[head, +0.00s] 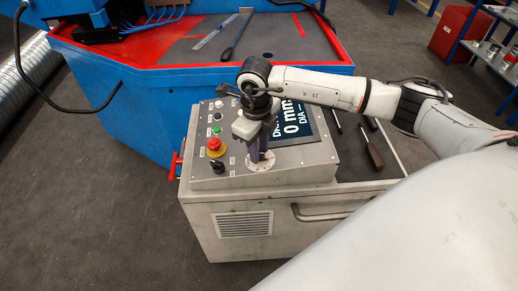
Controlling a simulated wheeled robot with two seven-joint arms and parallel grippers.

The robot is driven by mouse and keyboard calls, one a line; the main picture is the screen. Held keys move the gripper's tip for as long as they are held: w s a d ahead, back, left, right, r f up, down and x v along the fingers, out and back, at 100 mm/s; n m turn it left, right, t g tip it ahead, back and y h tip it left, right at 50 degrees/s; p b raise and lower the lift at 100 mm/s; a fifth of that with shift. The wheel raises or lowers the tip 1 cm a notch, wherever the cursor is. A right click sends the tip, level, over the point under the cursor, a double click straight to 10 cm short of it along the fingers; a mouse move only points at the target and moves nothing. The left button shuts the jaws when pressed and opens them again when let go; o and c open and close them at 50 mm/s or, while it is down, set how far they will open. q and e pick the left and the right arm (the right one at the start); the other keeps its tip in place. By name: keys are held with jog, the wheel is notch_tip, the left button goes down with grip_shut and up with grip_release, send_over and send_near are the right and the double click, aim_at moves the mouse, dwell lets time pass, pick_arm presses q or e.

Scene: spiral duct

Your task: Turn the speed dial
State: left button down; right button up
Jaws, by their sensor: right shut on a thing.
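The control panel (208,178) is a sloped grey box on top of a metal cabinet. The speed dial (260,164) sits low on the panel, and a pale round scale plate shows around it. My right gripper (259,157) points down onto the dial and is shut on it, hiding most of the knob. A dark display (296,127) with white text, including "0 mm", is partly hidden behind my right arm. My left gripper does not show.
A red emergency stop (214,145), a black selector switch (217,166) and a green button (217,131) sit left of the dial. Tools lie in the tray (385,150) at right. A blue machine (150,95) stands behind.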

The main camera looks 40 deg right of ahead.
jog(key=shift+r+m, duration=0.1)
jog(key=shift+m, duration=0.7)
jog(key=o, duration=1)
jog(key=shift+o, duration=0.2)
notch_tip(320, 180, up, 10)
jog(key=a, duration=0.1)
jog(key=shift+s+b, duration=0.35)
jog(key=shift+b, duration=0.1)
jog(key=shift+r, duration=0.1)
